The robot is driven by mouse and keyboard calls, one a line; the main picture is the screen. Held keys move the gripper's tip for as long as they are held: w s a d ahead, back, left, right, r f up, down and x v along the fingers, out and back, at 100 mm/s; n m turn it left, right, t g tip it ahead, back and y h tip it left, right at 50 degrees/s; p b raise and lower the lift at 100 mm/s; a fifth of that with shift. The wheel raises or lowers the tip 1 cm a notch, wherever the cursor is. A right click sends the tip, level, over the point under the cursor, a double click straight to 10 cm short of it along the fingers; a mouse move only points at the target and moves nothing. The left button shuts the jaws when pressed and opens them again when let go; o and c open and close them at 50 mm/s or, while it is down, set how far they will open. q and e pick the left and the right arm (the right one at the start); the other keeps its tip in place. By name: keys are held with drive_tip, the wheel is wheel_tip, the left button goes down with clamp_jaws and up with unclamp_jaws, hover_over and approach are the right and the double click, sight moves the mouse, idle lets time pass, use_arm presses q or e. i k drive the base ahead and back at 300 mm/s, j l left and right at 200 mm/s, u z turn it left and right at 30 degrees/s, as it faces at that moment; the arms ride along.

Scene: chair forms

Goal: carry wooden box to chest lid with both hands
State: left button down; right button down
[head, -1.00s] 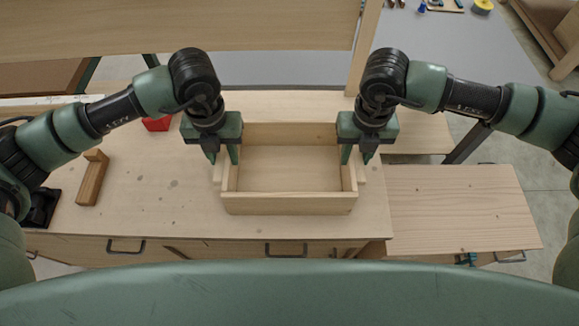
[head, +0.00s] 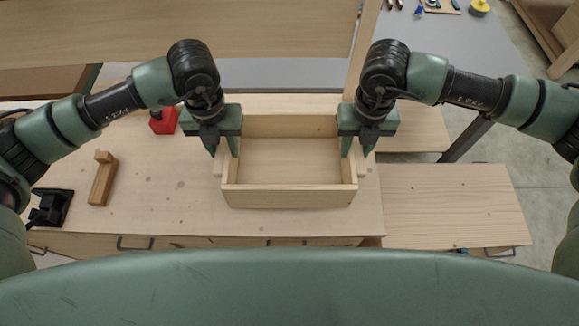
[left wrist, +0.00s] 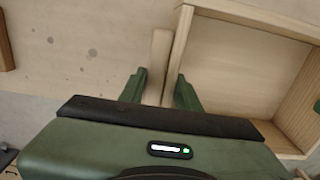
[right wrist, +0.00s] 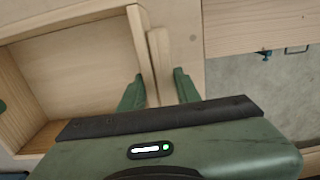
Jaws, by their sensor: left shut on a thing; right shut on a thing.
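The wooden box (head: 290,198) is an open, pale, shallow tray shape, roughly level in front of me over the workbench, empty inside. My left gripper (head: 225,150) is shut on its left side handle strip, and the left wrist view shows the strip (left wrist: 158,60) between the fingers. My right gripper (head: 358,150) is shut on the right side strip, which shows in the right wrist view (right wrist: 158,60). The gap under the box is hard to judge. A lower flat wooden top (head: 455,205) at the right looks like the chest lid; it is bare.
The workbench (head: 150,205) carries a wooden block (head: 103,180), a red item (head: 163,121) and a black item (head: 52,207) at the left. An upright post (head: 362,50) and a large board (head: 180,30) stand behind. Grey floor (head: 540,185) is clear at the far right.

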sight(448, 207)
drive_tip(key=k, duration=1)
